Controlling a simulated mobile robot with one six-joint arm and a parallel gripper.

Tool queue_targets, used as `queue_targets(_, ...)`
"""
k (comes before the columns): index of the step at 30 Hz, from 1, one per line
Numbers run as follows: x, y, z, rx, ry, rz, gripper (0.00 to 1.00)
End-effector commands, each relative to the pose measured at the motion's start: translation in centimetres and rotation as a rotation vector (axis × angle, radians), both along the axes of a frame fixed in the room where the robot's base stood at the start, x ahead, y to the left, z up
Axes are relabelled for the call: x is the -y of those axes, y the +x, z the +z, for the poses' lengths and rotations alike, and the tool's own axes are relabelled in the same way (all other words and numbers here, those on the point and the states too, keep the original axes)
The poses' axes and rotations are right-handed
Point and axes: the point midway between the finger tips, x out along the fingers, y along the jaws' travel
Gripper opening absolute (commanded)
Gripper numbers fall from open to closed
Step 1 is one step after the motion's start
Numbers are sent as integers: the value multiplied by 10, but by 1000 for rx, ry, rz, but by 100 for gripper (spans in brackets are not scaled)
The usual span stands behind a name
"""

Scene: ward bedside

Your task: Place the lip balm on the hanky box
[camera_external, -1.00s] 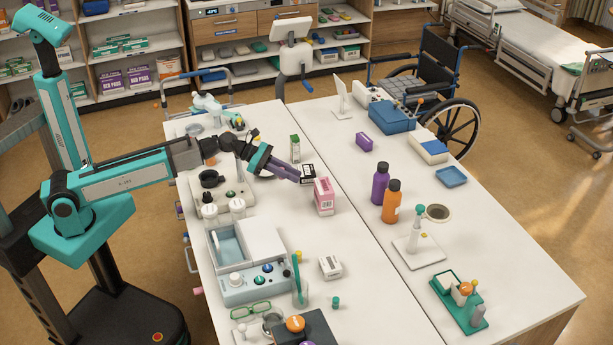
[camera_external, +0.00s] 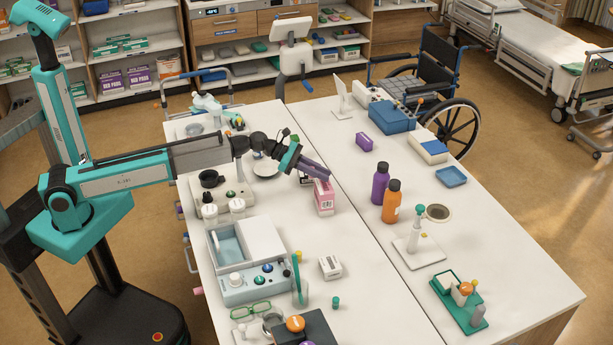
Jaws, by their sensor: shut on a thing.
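The pink box with a white label (camera_external: 325,201), which I take for the hanky box, stands upright on the near table, right of its middle. My gripper (camera_external: 323,174) reaches in from the left, with its purple fingers sloping down over the top of this box. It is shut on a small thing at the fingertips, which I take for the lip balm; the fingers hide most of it. I cannot tell whether it touches the box top.
A dark-and-white box (camera_external: 304,180) stands partly hidden behind my fingers, close left of the pink box. A small white box (camera_external: 330,267) lies nearer the front. Purple (camera_external: 380,184) and orange (camera_external: 392,203) bottles stand on the right table.

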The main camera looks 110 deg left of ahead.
Motion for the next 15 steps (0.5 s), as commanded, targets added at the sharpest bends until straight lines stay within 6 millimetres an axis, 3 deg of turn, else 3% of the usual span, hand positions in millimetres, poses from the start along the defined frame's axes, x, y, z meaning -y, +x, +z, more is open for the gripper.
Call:
queue_targets(6, -15, 21, -1, 0, -1, 0, 0)
queue_targets(15, -23, 33, -3, 1, -1, 0, 0)
